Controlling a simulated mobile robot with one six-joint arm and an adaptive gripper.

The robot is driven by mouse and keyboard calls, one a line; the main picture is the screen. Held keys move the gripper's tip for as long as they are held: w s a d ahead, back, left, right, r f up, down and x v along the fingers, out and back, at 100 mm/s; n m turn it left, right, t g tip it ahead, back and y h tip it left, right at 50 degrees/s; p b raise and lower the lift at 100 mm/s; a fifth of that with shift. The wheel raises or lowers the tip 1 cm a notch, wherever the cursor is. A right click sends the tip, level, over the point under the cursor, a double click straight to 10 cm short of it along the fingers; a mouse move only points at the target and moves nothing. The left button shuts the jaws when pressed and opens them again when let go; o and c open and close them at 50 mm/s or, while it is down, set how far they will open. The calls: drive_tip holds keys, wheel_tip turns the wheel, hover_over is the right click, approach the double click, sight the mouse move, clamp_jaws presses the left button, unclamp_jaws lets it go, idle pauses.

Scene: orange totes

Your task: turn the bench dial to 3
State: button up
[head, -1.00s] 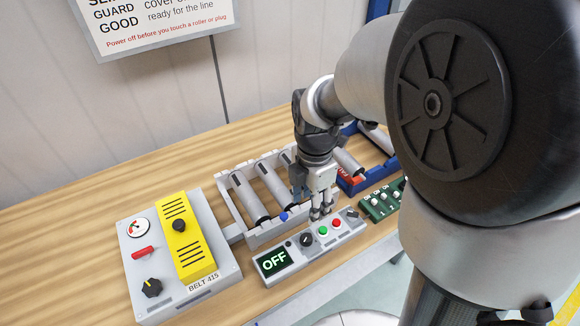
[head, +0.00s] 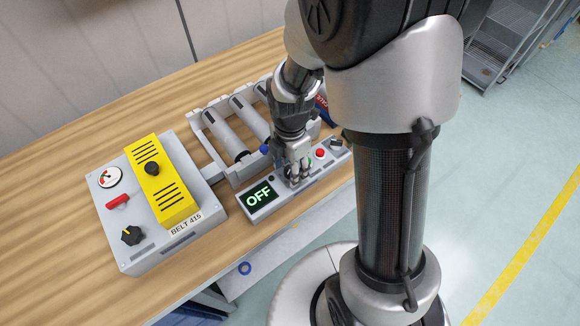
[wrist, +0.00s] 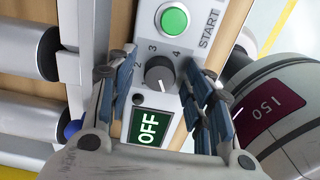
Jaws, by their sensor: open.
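The bench dial (wrist: 160,74) is a dark round knob on a grey panel, with 2, 3 and 4 printed around it in the wrist view. Its pointer setting is hard to read. My gripper (wrist: 161,92) is open, with one finger on each side of the dial; I cannot tell whether they touch it. In the head view my gripper (head: 295,180) is low over the control panel (head: 283,202) and hides the dial. The panel's display (head: 260,195) reads OFF.
A green START button (wrist: 174,20) is beside the dial, and a red button (head: 320,153) is farther right. A grey box with a yellow cover (head: 162,180) and black knob (head: 131,235) stands to the left. A roller conveyor (head: 228,138) lies behind the panel.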

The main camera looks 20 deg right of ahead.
drive_tip(key=c, duration=1.1)
